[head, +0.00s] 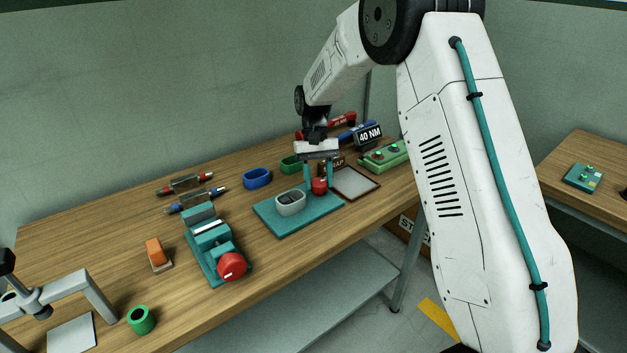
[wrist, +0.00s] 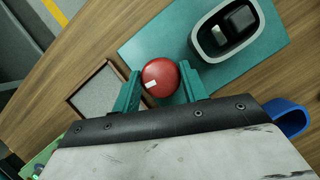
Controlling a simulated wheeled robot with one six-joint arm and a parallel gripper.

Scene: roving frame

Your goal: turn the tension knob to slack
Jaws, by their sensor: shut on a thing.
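A round red knob (head: 319,187) with a small white mark is at the right end of a teal board (head: 275,226). It also shows in the wrist view (wrist: 160,78), seen from above, with its white mark toward my gripper's palm. My gripper (head: 320,178) points down with its two teal fingers on either side of this knob, shut on it. A grey oval cup-shaped part (head: 290,203) with a dark block inside sits on the same board. A second red knob (head: 232,266) with a white mark faces the front of a teal device (head: 212,242).
A framed grey tray (head: 354,183) is right of the board; a green button box (head: 383,155) and a 40 NM sign (head: 369,136) stand beyond. A blue oval ring (head: 257,179) is behind the board. The table's front edge is close.

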